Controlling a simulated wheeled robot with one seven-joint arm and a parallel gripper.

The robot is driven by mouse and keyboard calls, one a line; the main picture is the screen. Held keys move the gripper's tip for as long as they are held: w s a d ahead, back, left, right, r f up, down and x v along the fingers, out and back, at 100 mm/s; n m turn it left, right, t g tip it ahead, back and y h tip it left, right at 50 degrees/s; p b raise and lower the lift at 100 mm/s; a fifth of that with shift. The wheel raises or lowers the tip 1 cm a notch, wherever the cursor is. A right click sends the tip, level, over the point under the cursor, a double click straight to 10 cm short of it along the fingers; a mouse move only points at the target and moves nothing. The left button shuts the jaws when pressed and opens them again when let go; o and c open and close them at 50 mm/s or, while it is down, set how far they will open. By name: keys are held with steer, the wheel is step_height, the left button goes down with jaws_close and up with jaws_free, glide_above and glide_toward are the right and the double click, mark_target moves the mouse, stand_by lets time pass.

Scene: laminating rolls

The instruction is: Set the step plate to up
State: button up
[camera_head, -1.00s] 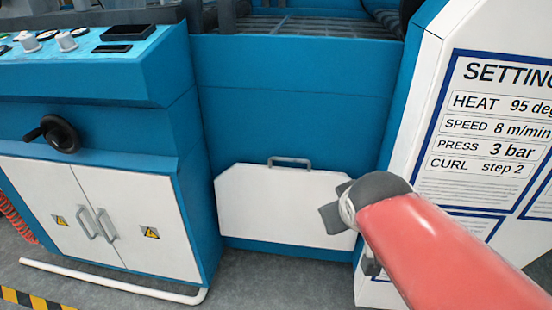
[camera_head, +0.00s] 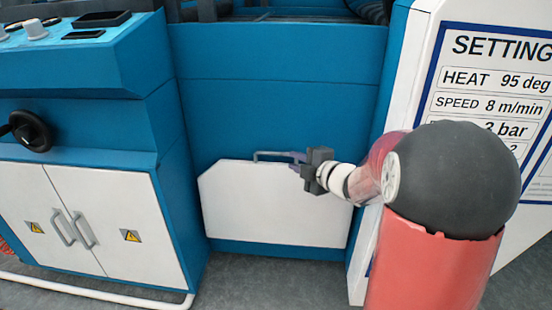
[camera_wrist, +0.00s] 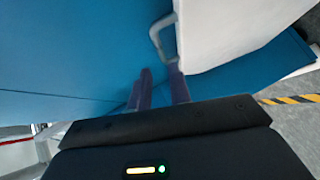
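The step plate (camera_head: 275,205) is a white panel with clipped upper corners, low on the machine's blue front. It looks flat against that front, with a grey bar handle (camera_head: 270,154) at its top edge. My gripper (camera_head: 297,158) reaches in from the right, at the handle's right end. In the wrist view the plate (camera_wrist: 225,35) is at the upper right, and the handle (camera_wrist: 154,36) lies just beyond my fingertips. The two purple fingers (camera_wrist: 160,78) are apart. The right finger overlaps the handle's near end; whether they touch I cannot tell.
A white two-door cabinet (camera_head: 100,215) with a black handwheel (camera_head: 30,131) stands to the left. A white settings board (camera_head: 490,90) is at the right, partly behind my arm. A white floor rail (camera_head: 100,288) runs along the cabinet's foot. Floor before the plate is clear.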

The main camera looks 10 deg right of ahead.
mark_target(275, 155)
steer(key=x, duration=0.8)
steer(key=shift+s+a+f, duration=0.1)
steer(key=shift+s+a, duration=0.05)
jaws_close()
